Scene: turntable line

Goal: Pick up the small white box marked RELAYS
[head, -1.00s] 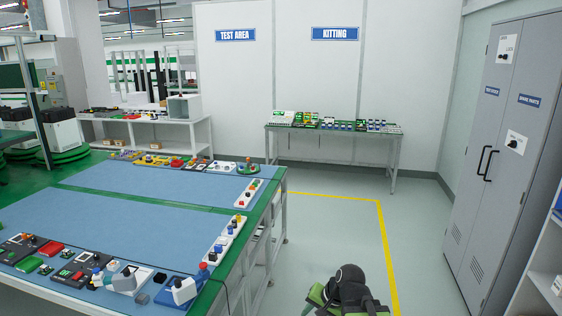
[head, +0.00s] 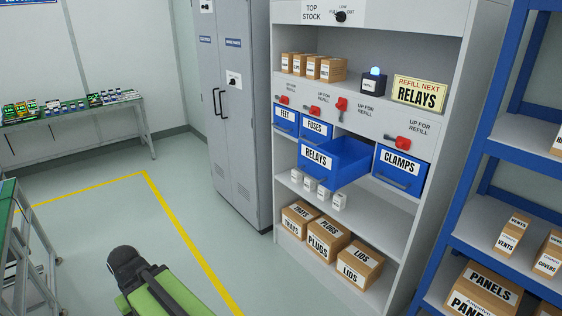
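Several small white boxes (head: 323,195) stand in a row on the shelf under the drawers of the grey cabinet. Their markings are too small to read, so I cannot tell which is marked RELAYS. Just above them a blue drawer labelled RELAYS (head: 316,158) is pulled out. The part of its inside that I see looks empty. My green and black arm (head: 160,292) shows at the bottom left, well apart from the cabinet. The fingers of my gripper are not visible.
The FEET (head: 286,115), FUSES (head: 317,127) and CLAMPS (head: 400,165) drawers are shut. A sign (head: 419,93) reads "REFILL NEXT RELAYS". Brown cartons (head: 328,238) fill the bottom shelf. A blue rack (head: 470,165) stands at the right. The floor before the cabinet is clear.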

